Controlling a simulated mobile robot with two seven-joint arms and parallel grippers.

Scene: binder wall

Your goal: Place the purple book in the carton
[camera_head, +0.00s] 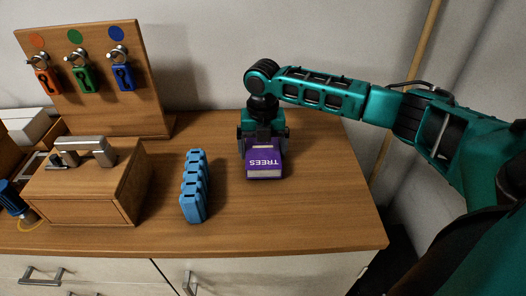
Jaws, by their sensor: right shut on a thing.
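The purple book (264,164) has "TREES" in white on its spine, upside down in the picture. My right gripper (262,146) reaches down over the far part of the book and is shut on it. The book is at the middle right of the wooden top; whether it touches the surface I cannot tell. I see nothing that I can clearly name as the carton. My left gripper is not in view.
A blue ribbed holder (194,187) stands left of the book. A wooden box (85,190) with a metal handle is further left. Behind it is a board (96,85) with coloured padlocks. The cabinet top (310,215) is clear at front right.

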